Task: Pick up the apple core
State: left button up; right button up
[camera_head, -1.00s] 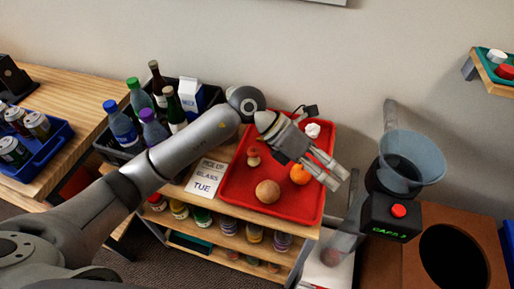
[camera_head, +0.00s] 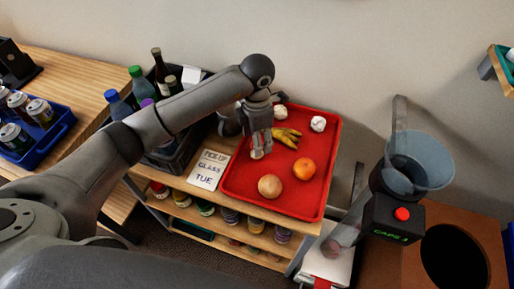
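My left gripper (camera_head: 259,153) points down over the left part of the red tray (camera_head: 232,187). Its fingers stand where the small reddish-brown apple core lay in the earlier frame. The core is mostly or fully hidden behind the fingers; I cannot tell whether they touch it. The gap between the fingertips is too small to judge. My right gripper is not in view.
On the tray are a round tan item (camera_head: 270,186), an orange (camera_head: 304,168), a yellow banana peel (camera_head: 287,137) and white crumpled paper (camera_head: 318,124). A bottle crate (camera_head: 178,158) and a sign card (camera_head: 209,170) are left. A funnel device (camera_head: 392,219) is right.

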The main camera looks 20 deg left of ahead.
pick_arm(q)
jog(key=shift+f+p, duration=0.6)
jog(key=shift+f, duration=1.8)
jog(key=c, duration=1)
